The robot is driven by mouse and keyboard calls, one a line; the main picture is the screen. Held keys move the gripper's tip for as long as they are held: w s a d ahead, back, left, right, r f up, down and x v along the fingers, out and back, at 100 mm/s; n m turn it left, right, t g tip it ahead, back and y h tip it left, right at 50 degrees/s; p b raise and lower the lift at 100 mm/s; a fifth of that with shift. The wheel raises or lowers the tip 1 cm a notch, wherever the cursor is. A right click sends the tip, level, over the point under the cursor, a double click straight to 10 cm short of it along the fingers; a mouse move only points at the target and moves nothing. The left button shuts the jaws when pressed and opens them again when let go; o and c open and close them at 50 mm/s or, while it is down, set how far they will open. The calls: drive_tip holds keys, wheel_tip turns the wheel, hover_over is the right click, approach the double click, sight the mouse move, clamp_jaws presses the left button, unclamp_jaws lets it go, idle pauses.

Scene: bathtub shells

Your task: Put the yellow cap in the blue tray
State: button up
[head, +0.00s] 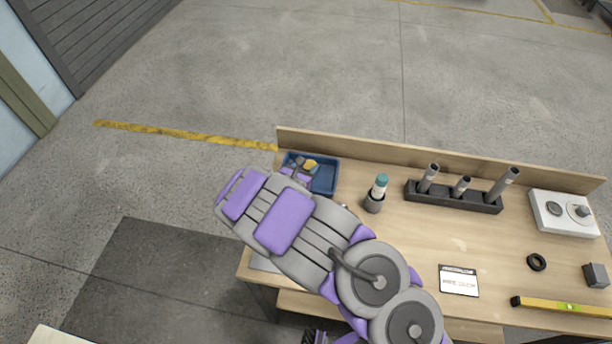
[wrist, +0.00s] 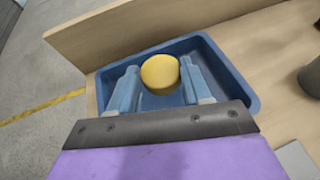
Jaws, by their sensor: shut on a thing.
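The yellow cap (wrist: 160,73) is round and sits between the two fingertips of my gripper (wrist: 159,80) in the wrist view. My gripper is shut on it, over the blue tray (wrist: 233,80). I cannot tell whether the cap touches the tray floor. In the head view the yellow cap (head: 310,164) and my gripper (head: 305,166) show at the tray's left part. The blue tray (head: 333,177) stands at the back left of the table, partly hidden by my arm.
A raised board (head: 420,160) runs along the table's back edge. A teal-topped bottle (head: 380,184) in a dark holder stands right of the tray. A black rack (head: 455,197) with grey tubes is farther right. A yellow level (head: 560,305) lies at the front right.

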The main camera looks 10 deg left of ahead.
wheel_tip(320, 180, down, 4)
drive_tip(key=shift+r+b, duration=0.1)
drive_tip(key=shift+b, duration=0.4)
drive_tip(key=shift+r, duration=0.15)
drive_tip(key=o, duration=1.3)
drive_tip(key=shift+o, duration=0.2)
drive_tip(key=shift+s+a, duration=0.1)
drive_tip(key=p+v, duration=0.2)
drive_tip(key=v, duration=0.8)
drive_tip(key=shift+s+r, duration=0.15)
drive_tip(key=shift+s+a+r, duration=0.1)
drive_tip(key=shift+s+r, duration=0.15)
drive_tip(key=shift+s, duration=0.45)
